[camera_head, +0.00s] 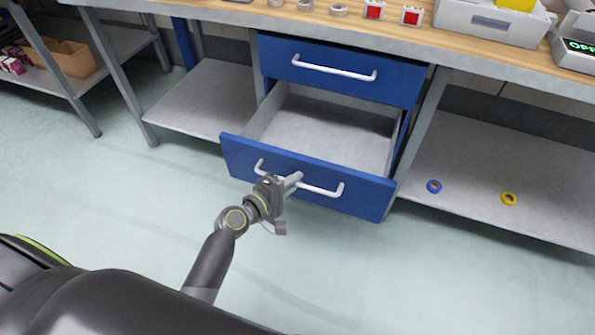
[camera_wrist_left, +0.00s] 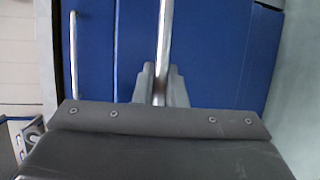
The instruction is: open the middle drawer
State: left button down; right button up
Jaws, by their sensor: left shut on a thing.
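The blue drawer (camera_head: 350,200) below the top one is pulled out, and its grey, empty-looking inside (camera_head: 330,130) shows from above. Its silver bar handle (camera_head: 325,190) runs across the front. My left gripper (camera_head: 293,180) is shut on the middle part of this handle. In the left wrist view, the fingers (camera_wrist_left: 157,86) are closed around the handle bar (camera_wrist_left: 163,40), with the blue front (camera_wrist_left: 210,60) behind. The top blue drawer (camera_head: 390,80) is shut, with its own silver handle (camera_head: 335,68). My right gripper is not in view.
The wooden bench top (camera_head: 400,32) above carries small parts and a grey bin (camera_head: 490,20). A lower shelf (camera_head: 480,180) to the right holds a blue ring (camera_head: 434,186) and a yellow ring (camera_head: 509,198). The floor (camera_head: 130,200) in front of the drawers is clear.

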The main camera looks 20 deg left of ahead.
pick_arm(q)
jog(key=shift+s, duration=0.9)
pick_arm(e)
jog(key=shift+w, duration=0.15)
pick_arm(q)
jog(key=c, duration=1.5)
grip_release()
